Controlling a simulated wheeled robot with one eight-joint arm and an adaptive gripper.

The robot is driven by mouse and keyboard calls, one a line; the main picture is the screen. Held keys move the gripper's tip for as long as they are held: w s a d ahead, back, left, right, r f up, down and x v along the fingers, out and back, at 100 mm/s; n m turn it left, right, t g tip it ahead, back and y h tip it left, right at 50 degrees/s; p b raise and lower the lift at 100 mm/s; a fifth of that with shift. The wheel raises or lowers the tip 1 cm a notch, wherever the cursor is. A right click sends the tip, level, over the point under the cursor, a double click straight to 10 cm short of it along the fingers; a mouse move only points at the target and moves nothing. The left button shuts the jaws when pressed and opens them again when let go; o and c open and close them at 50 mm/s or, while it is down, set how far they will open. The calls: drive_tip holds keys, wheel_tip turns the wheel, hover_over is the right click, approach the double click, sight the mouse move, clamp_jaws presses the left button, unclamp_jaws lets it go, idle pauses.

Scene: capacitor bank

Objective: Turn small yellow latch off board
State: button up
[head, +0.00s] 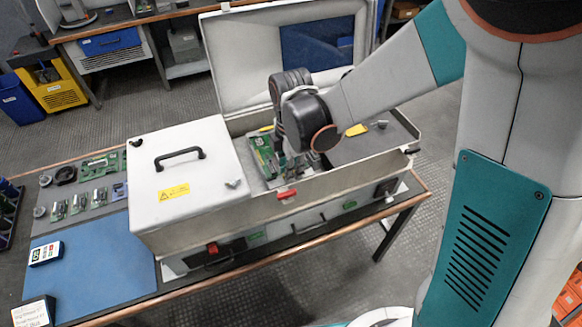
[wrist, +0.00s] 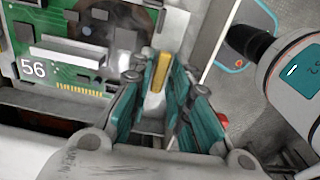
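A green circuit board (wrist: 105,45) marked 56 fills the upper left of the wrist view. It also shows in the head view (head: 265,158), inside the open case and partly hidden by my arm. The small yellow latch (wrist: 161,72) stands upright at the board's right edge. My gripper (wrist: 160,82) has its teal-padded fingers apart, one on each side of the latch. I cannot tell whether either finger touches it. In the head view my arm's end hides the fingers and the latch.
The case's lid (head: 250,60) stands open behind my arm. A white cover with a black handle (head: 180,156) closes its left part. A red clip (head: 287,194) is on the front wall. A yellow piece (head: 356,130) lies at the case's right part.

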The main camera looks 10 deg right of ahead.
drive_tip(key=shift+r, duration=3.75)
drive_tip(key=shift+w, duration=0.1)
drive_tip(key=shift+d+r+m+t+b, duration=0.1)
drive_tip(key=shift+d+m+t+b, duration=0.25)
drive_tip(key=shift+m, duration=0.25)
drive_tip(key=s+d+r+m+t+b, duration=0.2)
drive_tip(key=s+d+m, duration=0.4)
drive_tip(key=m, duration=0.4)
drive_tip(key=s+d+r+m+t+b, duration=0.2)
drive_tip(key=s+d+m+t, duration=0.2)
drive_tip(key=s+d+m, duration=0.3)
drive_tip(key=m, duration=0.3)
drive_tip(key=shift+d+r+b, duration=0.15)
drive_tip(key=shift+d+b, duration=0.15)
